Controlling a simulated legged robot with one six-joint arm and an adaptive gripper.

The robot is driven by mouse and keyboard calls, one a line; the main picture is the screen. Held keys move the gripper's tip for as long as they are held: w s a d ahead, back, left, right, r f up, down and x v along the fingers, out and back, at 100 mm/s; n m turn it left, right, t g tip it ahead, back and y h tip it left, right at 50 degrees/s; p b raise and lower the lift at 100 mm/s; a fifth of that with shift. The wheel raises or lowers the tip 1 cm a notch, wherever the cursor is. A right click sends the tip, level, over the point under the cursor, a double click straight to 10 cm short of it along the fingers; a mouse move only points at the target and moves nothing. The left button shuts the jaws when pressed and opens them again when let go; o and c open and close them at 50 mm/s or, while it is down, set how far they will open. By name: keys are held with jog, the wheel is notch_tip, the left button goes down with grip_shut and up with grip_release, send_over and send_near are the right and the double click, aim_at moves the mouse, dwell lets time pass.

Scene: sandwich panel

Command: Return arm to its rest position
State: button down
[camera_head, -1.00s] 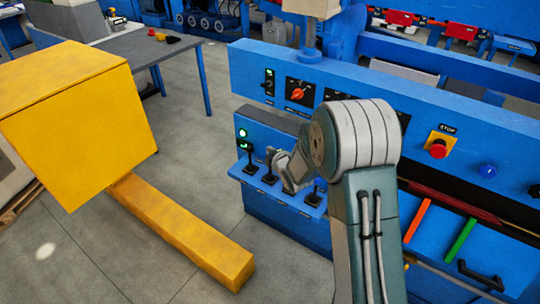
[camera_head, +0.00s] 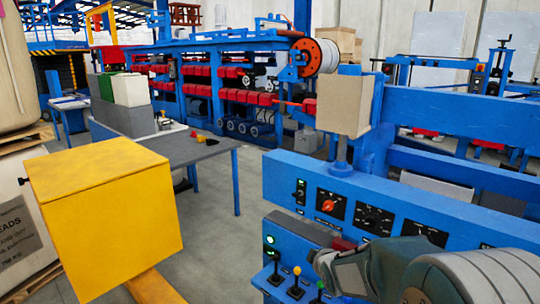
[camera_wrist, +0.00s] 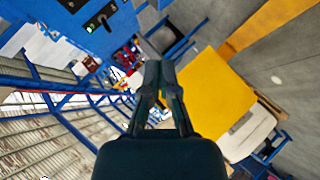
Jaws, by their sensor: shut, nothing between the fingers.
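My gripper (camera_wrist: 159,68) is shut and empty in the wrist view, its two dark fingers meeting at the tips. It points into open space, with a yellow box (camera_wrist: 215,92) behind it to the right. My grey arm (camera_head: 440,270) is folded low at the right of the head view, in front of the blue control panel (camera_head: 285,168).
Small levers (camera_head: 297,270) stand beside the arm's left end. A yellow box (camera_head: 105,205) stands at the left. A grey table (camera_head: 190,150) is behind it. Grey floor (camera_head: 225,225) is clear between box and panel. A blue machine (camera_head: 230,75) fills the back.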

jog(key=s+d+r+m+g+h, duration=0.15)
jog(key=s+r+m, duration=0.25)
jog(key=s, duration=0.4)
jog(key=s+d+r+m+g, duration=0.15)
jog(key=s+r+m, duration=0.25)
jog(key=s, duration=0.5)
jog(key=s+m+g, duration=0.3)
jog(key=s+m, duration=0.2)
jog(key=s, duration=1.1)
jog(key=shift+s+a+r+m, duration=0.2)
jog(key=shift+s+r+m, duration=0.05)
jog(key=shift+m, duration=0.05)
